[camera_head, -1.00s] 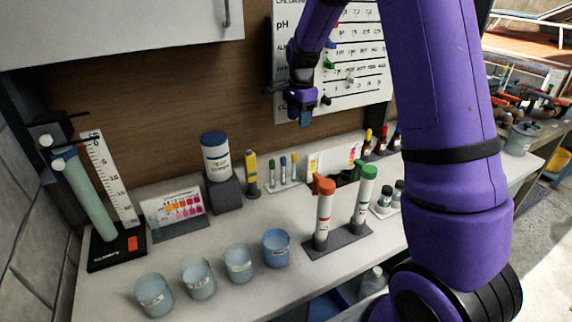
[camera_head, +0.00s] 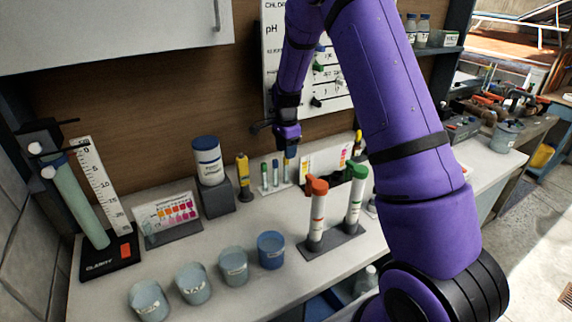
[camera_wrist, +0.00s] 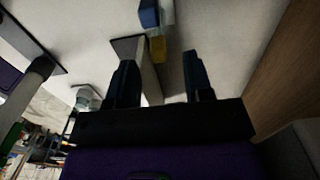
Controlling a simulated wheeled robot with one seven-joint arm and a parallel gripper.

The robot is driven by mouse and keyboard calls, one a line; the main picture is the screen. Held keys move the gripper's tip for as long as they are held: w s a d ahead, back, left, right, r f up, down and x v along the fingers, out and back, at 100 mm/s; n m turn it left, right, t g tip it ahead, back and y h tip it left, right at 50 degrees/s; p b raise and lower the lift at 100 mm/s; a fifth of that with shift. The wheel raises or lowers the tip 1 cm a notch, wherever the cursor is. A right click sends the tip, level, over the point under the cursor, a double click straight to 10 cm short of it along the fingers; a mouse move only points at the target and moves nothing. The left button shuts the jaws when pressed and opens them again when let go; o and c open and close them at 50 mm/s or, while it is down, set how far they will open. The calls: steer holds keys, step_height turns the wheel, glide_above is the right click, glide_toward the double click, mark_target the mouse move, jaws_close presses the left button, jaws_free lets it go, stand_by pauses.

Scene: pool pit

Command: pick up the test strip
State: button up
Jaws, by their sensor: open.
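A small white rack (camera_head: 277,190) on the counter holds slim upright pieces with green and blue tops. I cannot tell for sure which one is the test strip. A white bottle with a blue lid (camera_head: 208,160) stands on a grey block to the left. My gripper (camera_head: 289,153) is open, pointing down just above the rack's right end, and partly hides what is there. In the wrist view, my gripper's dark fingers (camera_wrist: 160,60) are apart. A small yellow piece (camera_wrist: 157,49) lies in line with the gap, close to a blue piece (camera_wrist: 149,14).
A yellow tool (camera_head: 243,178) stands left of the rack. Red-capped (camera_head: 317,210) and green-capped (camera_head: 355,200) tubes stand in front on a dark base. Several cups line the front, including a blue cup (camera_head: 271,250). A colour chart card (camera_head: 325,160) stands behind. A wall chart (camera_head: 300,85) hangs above.

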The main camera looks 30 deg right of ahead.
steer(key=shift+s+f, duration=0.1)
steer(key=shift+f, duration=1.6)
jaws_close()
steer(key=shift+r, duration=0.1)
step_height(320, 180, up, 12)
steer(key=s, duration=1.8)
steer(key=shift+a, duration=0.1)
